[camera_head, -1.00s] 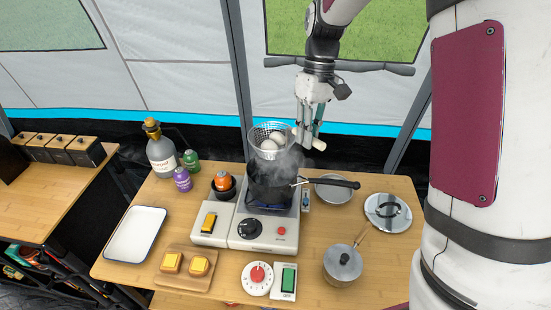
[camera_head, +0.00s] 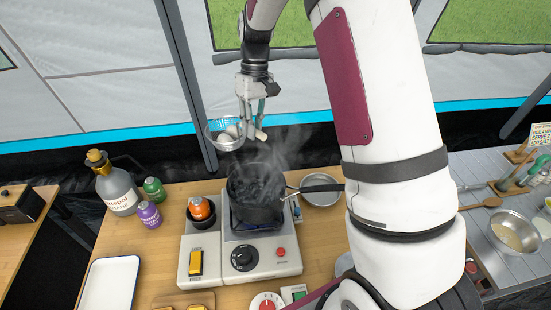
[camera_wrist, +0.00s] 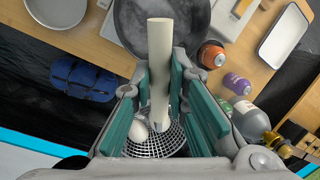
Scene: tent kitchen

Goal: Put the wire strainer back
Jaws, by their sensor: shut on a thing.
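The wire strainer (camera_head: 221,143) is a round mesh basket with a pale handle. White rounded things that look like eggs lie in it. My gripper (camera_head: 257,122) is shut on the handle and holds the strainer in the air, behind and to the left of the steaming dark pot (camera_head: 258,212). In the wrist view the pale handle (camera_wrist: 160,60) runs between the green finger pads of my gripper (camera_wrist: 160,85). The mesh of the strainer (camera_wrist: 155,148) shows below, partly hidden by the fingers.
The pot stands on a burner unit (camera_head: 272,262) on the wooden table. A metal bowl (camera_head: 321,190) is right of the pot. A side counter (camera_head: 470,240) with a bowl is at the right.

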